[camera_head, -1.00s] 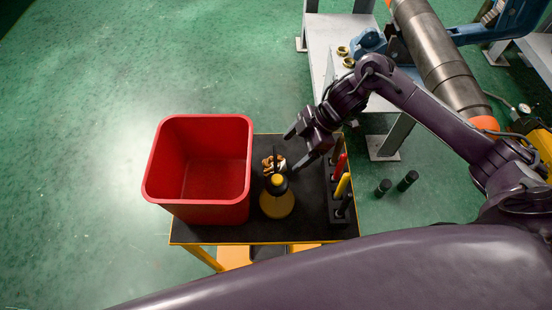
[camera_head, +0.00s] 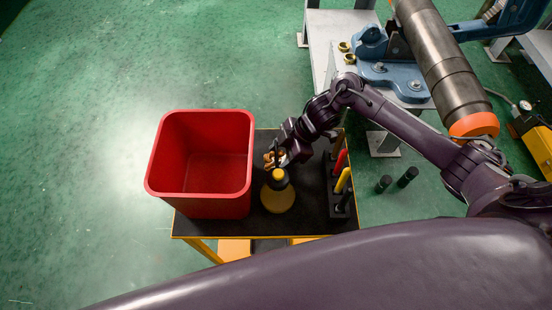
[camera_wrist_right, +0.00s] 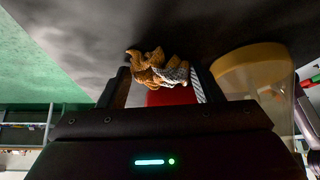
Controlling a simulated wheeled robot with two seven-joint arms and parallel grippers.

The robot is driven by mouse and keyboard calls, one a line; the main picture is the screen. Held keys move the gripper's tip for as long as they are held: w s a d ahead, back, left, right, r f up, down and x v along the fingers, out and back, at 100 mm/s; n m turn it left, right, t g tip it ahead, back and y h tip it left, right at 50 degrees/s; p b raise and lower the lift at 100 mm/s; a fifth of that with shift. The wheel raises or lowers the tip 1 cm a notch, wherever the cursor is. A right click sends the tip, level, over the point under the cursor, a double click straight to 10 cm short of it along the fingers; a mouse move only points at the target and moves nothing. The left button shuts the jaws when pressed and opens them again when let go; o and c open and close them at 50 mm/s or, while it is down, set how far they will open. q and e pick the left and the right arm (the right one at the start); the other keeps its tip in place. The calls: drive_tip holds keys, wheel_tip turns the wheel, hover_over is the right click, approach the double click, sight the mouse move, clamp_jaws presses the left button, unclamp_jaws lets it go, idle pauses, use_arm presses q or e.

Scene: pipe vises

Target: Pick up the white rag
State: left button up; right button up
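A small crumpled rag (camera_head: 270,158) lies on the black top of the cart, between the red bin and the yellow bottle. It looks orange-brown with a whitish part, not plain white. My right gripper (camera_head: 279,155) is down at the rag, which it partly hides in the head view. In the right wrist view the rag (camera_wrist_right: 155,68) sits between the two spread fingers. The fingers stand wide apart and do not look closed on it. My left gripper is not in view.
The red bin (camera_head: 168,182) stands close left of the rag. The yellow bottle (camera_head: 277,198) is just in front of it. A black holder with red, yellow and black tools (camera_head: 341,180) is at the cart's right. A pipe (camera_head: 440,65) and vise stand beyond.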

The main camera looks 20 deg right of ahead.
sight(283, 154)
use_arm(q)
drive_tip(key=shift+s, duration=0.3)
use_arm(e)
drive_tip(key=c, duration=0.6)
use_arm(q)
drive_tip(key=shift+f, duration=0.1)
